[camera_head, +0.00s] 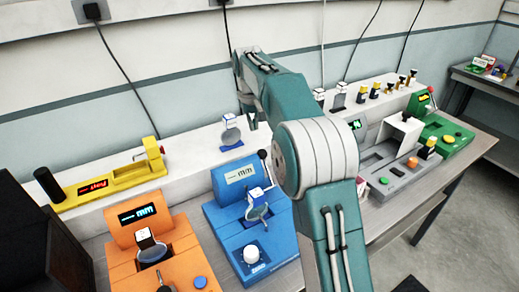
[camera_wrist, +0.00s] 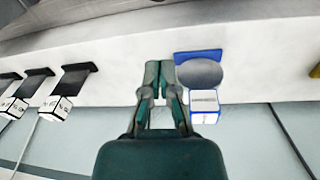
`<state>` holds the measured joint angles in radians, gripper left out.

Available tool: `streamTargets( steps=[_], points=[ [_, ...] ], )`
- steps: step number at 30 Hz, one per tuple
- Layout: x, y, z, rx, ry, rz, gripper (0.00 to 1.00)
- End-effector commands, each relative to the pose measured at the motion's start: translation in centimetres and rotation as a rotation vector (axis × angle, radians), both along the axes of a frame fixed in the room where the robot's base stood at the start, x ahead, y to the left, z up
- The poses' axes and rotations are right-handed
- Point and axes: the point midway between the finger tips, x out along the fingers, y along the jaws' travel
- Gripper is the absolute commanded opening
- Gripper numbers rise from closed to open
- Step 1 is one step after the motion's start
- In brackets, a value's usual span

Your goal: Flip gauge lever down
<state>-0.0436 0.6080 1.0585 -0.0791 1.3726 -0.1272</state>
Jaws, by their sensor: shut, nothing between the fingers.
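The blue gauge module (camera_head: 245,215) stands on the bench in the middle of the head view, with a "mm" display. A lever with a black ball end (camera_head: 262,155) points up at its right side, partly hidden by my arm. An orange gauge module (camera_head: 150,240) with a "mm" display stands to its left; no raised lever is clear on it. My gripper (camera_head: 252,122) is shut and empty, above and behind the blue module. In the wrist view my gripper (camera_wrist: 160,68) is beside a grey disc piece (camera_wrist: 200,72) with a white cube label, apparently not touching it.
The grey disc piece stands on the white back ledge (camera_head: 195,150). A yellow module (camera_head: 110,186) lies at left. A grey module (camera_head: 395,165) and a green module (camera_head: 445,138) stand at right. My arm crosses the middle and hides part of the bench.

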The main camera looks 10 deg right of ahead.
Motion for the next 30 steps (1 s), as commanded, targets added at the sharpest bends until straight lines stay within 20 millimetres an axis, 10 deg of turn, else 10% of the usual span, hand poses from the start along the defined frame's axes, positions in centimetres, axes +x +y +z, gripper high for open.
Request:
streamTargets(
  steps=[8,23,30],
  points=[
    [0.1,-0.1,-1.3,0.000,0.002,-0.001,0.00],
    [1.0,-0.8,-10.0,0.000,0.003,-0.001,0.00],
    [-1.4,-1.1,-8.3,0.000,-0.001,-0.001,0.00]
  ],
)
